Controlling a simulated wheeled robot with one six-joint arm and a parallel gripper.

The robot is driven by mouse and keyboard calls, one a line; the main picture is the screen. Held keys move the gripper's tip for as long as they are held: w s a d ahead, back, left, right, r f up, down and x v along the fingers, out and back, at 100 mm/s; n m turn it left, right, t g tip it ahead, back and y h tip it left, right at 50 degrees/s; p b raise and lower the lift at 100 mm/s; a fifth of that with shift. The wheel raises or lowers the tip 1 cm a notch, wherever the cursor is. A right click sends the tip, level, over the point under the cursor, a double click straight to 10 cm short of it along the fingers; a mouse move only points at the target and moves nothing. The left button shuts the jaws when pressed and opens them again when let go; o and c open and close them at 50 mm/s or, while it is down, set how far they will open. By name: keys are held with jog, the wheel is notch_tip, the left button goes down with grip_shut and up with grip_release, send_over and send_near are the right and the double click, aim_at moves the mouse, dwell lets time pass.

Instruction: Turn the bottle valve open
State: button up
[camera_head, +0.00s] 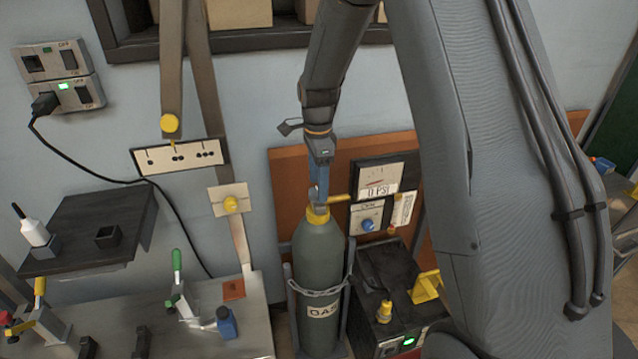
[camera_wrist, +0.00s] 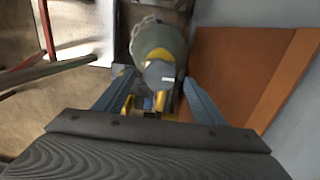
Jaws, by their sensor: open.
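The gas bottle (camera_head: 318,262) is a grey-green cylinder labelled GAS, standing upright with a chain around it. It has a yellow collar (camera_head: 317,216) at its neck. My gripper (camera_head: 318,192) is directly above the bottle top, pointing down, and covers most of the valve in the head view. In the wrist view, the valve's grey round knob (camera_wrist: 160,74) shows over yellow parts. The open blue fingers of my gripper (camera_wrist: 158,80) are spread on either side of the knob. I cannot tell whether they touch it.
An orange-brown panel (camera_head: 285,175) behind the bottle carries a gauge plate reading 0 PSI (camera_head: 380,180) and a blue knob (camera_head: 368,225). A dark box with a green light (camera_head: 380,285) stands close right of the bottle. A metal workbench (camera_head: 240,320) with clamps is at the left.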

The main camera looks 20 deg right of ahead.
jog(key=shift+f, duration=0.8)
jog(key=c, duration=0.9)
jog(key=shift+d, duration=0.1)
jog(key=shift+c, duration=0.7)
